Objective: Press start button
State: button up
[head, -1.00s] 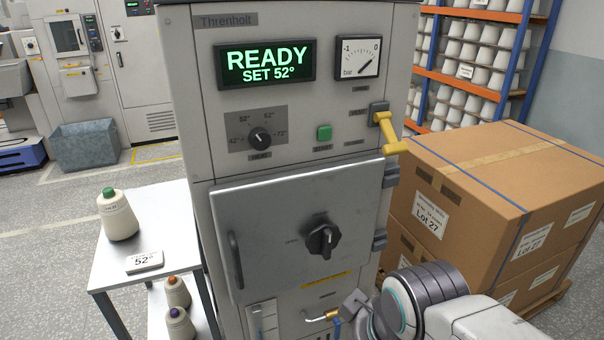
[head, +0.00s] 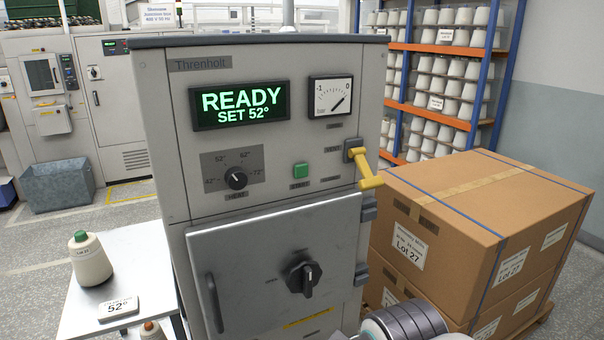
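The green start button (head: 300,170) is on the front panel of the grey Threnholt machine (head: 160,120), with a dark label below it. The display (head: 240,103) reads "READY SET 52°". The heat knob (head: 236,178) is left of the button. The machine's door (head: 240,260) looks closed, with a black knob (head: 304,274) on it. Part of my arm shows at the bottom edge, right of the door. My gripper is not in view.
A yellow lever (head: 364,168) juts out right of the button. Strapped cardboard boxes (head: 450,215) stand close on the right. A white table (head: 80,270) with a cone of thread (head: 90,260) and a 52° card (head: 118,308) is on the left.

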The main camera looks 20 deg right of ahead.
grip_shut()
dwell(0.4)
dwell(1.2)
